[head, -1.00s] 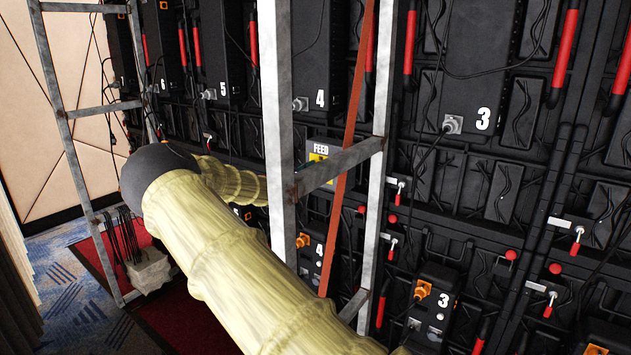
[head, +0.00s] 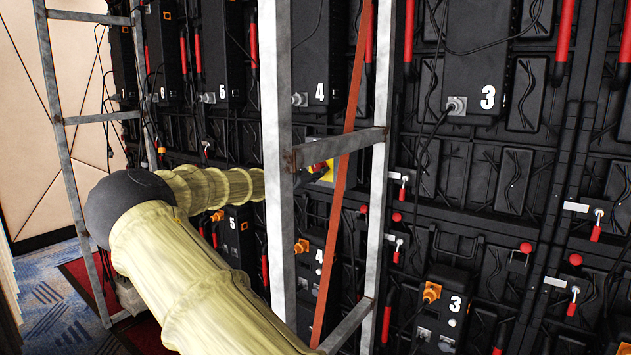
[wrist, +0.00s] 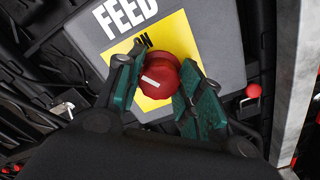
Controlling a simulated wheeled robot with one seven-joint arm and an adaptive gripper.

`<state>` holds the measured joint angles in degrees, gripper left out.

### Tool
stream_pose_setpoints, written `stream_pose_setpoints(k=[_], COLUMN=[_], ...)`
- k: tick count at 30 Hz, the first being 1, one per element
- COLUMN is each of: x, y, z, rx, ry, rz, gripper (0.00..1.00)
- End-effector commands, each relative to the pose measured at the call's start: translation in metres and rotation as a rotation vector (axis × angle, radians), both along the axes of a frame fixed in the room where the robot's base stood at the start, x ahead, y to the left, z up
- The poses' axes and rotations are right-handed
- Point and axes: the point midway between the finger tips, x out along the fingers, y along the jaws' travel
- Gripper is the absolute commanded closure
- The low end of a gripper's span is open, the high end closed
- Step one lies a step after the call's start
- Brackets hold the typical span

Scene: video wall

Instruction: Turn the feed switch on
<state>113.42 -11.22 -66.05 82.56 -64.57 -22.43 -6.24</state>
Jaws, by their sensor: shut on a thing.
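The feed switch is a red round knob (wrist: 160,74) with a white mark, which lies on the left of its face in the wrist view. It sits on a yellow plate (wrist: 178,32) with the word ON above the knob, on a grey box (wrist: 80,32) lettered FEED. My gripper (wrist: 158,80) has its two green-padded fingers on either side of the knob, shut on it. In the head view, the yellow plate (head: 328,172) shows only in part behind the scaffold, and the knob cannot be made out behind my dark gripper and the scaffold.
A grey metal scaffold post (head: 276,120) and its crossbar (head: 340,147) stand close in front of the box, with my forearm passing behind the post. A red-brown strap (head: 350,130) hangs slanting there. Black wall panels with cables and red handles (head: 562,45) fill the background.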

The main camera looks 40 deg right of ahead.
Motion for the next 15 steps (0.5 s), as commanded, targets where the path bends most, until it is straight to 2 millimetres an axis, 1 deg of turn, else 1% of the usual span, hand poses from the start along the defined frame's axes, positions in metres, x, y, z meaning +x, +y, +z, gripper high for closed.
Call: stream_pose_setpoints(k=[1, 15], x=[0.0001, -0.0005], y=[0.0004, 0.0003], z=[-0.0069, -0.0067], rx=[0.005, 0.063], ry=[-0.036, -0.38], rz=[0.0, 0.001], gripper=[0.87, 0.87])
